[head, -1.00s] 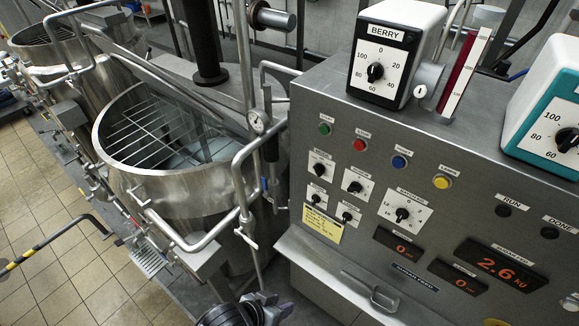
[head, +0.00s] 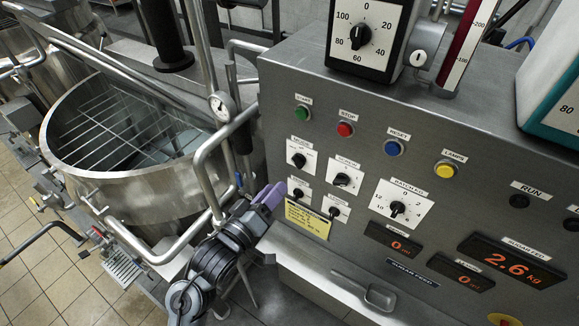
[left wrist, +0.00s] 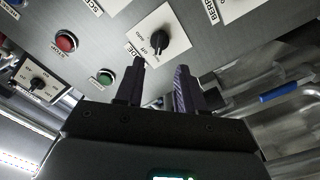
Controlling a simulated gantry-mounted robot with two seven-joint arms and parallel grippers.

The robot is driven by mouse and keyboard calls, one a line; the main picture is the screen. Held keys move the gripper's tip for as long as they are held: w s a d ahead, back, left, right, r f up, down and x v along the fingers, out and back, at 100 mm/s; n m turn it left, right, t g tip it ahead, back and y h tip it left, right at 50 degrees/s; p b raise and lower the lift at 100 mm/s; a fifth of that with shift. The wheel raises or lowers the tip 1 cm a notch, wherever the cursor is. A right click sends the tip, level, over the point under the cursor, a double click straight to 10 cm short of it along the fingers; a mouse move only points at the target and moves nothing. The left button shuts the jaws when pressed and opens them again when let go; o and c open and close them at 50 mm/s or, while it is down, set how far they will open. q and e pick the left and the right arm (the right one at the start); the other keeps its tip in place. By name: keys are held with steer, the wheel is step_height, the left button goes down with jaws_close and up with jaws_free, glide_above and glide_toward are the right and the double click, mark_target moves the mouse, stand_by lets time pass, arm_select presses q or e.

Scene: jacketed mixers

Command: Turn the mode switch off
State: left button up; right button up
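The mode switch (head: 299,160) is a black knob on a white plate, upper left on the grey control panel in the head view. In the left wrist view its knob (left wrist: 157,42) sits just beyond the fingertips, its label partly hidden by a finger; small lettering is hard to read. My left gripper (head: 268,194), with purple fingers, is left of the panel's lower-left switches in the head view. The left wrist view shows its two fingers (left wrist: 160,66) apart with nothing between them. It appears clear of the knob. My right gripper is not in view.
Green (head: 302,113) and red (head: 345,129) buttons sit above the switches. Other knobs and a yellow note (head: 308,220) are close by. A steel mixer (head: 140,170) with piping stands left of the panel. A scoop (head: 379,297) lies on the ledge below.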

mark_target(296, 164)
arm_select(q)
steer(key=p+x, duration=0.2)
steer(key=x, duration=0.8)
jaws_close()
